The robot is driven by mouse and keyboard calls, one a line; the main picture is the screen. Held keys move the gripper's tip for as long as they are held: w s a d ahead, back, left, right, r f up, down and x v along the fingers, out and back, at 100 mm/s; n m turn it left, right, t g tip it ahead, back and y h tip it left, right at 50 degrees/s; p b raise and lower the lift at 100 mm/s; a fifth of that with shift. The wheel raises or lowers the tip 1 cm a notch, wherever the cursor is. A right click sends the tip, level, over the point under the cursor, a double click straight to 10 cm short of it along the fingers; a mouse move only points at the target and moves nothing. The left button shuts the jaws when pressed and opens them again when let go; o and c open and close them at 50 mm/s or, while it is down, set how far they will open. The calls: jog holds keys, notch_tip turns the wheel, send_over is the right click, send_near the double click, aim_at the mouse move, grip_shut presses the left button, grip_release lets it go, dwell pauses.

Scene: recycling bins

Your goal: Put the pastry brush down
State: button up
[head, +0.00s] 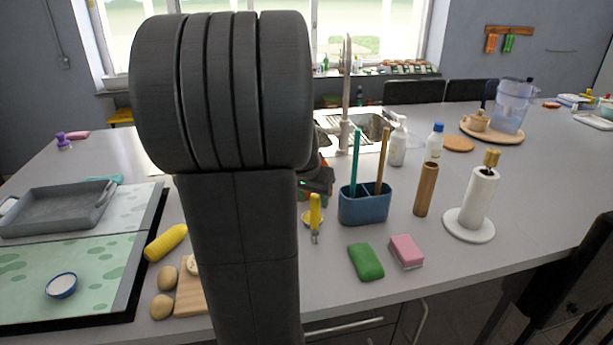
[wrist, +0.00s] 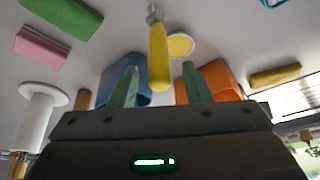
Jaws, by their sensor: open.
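A yellow-handled tool with a small grey head (head: 315,212) lies on the grey counter, left of the blue caddy. I take it for the pastry brush, but its head is too small to be sure. In the wrist view the yellow handle (wrist: 158,62) shows between and beyond my green fingertips. My gripper (wrist: 160,88) is open, its fingers apart, with no visible contact on the handle. In the head view my gripper (head: 318,182) is mostly hidden behind my arm.
The blue caddy (head: 363,208) holds upright teal and wooden handles. An orange container (wrist: 205,80) stands opposite it, near my fingers. A small yellow dish (wrist: 181,45) lies beside the handle. Green (head: 366,262) and pink sponges (head: 406,252) lie nearer the front edge. A paper-towel stand (head: 476,200) stands right.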

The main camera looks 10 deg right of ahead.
aim_at(316, 205)
jog(key=v, duration=0.9)
jog(key=shift+r, duration=0.2)
jog(key=x, duration=1.3)
jog(key=shift+w+d+f+p, duration=0.15)
jog(key=shift+f+p, duration=0.2)
jog(key=shift+r, duration=0.75)
